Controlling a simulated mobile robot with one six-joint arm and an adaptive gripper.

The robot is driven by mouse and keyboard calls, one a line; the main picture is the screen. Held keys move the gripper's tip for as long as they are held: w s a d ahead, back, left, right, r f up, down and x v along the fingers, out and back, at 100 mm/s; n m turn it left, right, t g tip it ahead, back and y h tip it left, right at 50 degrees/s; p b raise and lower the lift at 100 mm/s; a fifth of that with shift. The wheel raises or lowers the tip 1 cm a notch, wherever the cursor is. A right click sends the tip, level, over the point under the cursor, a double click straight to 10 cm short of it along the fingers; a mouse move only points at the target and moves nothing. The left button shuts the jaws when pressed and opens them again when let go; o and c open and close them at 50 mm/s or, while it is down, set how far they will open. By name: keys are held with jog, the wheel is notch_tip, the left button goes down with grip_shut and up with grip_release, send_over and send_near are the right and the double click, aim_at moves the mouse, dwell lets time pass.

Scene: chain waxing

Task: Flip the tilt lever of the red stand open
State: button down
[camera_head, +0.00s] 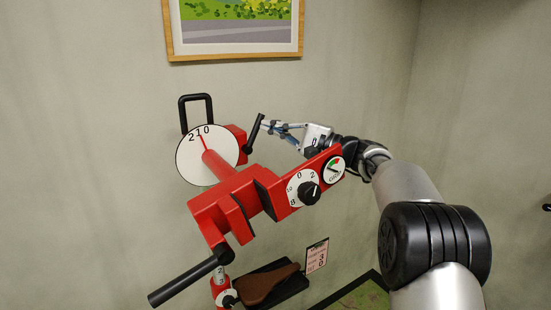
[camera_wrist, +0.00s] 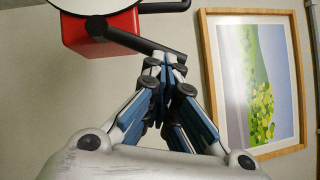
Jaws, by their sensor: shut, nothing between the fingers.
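The red stand (camera_head: 225,200) stands in the middle of the head view. A black lever (camera_head: 256,132) slants up from the red block behind its white dial (camera_head: 192,160). The same lever shows in the wrist view (camera_wrist: 135,40), its end beside my fingertips. Another black lever (camera_head: 183,281) sticks out low at the stand's left; no label tells which one is the tilt lever. My gripper (camera_head: 266,125) is shut and empty, its tips at or very near the upper lever's end. In the wrist view my gripper (camera_wrist: 167,60) overlaps that end; I cannot tell whether they touch.
A numbered dial with a black knob (camera_head: 310,192) and a gauge (camera_head: 333,169) sit on the stand's right arm, below my gripper. A black loop handle (camera_head: 196,112) rises behind the white dial. A brown saddle (camera_head: 268,285) lies below. A framed picture (camera_head: 235,57) hangs behind.

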jog(key=shift+s+a+r+n+g+h+p, duration=0.25)
jog(key=shift+a+r+n+g+h+p, duration=0.25)
jog(key=shift+n, duration=0.4)
jog(key=shift+s, duration=0.1)
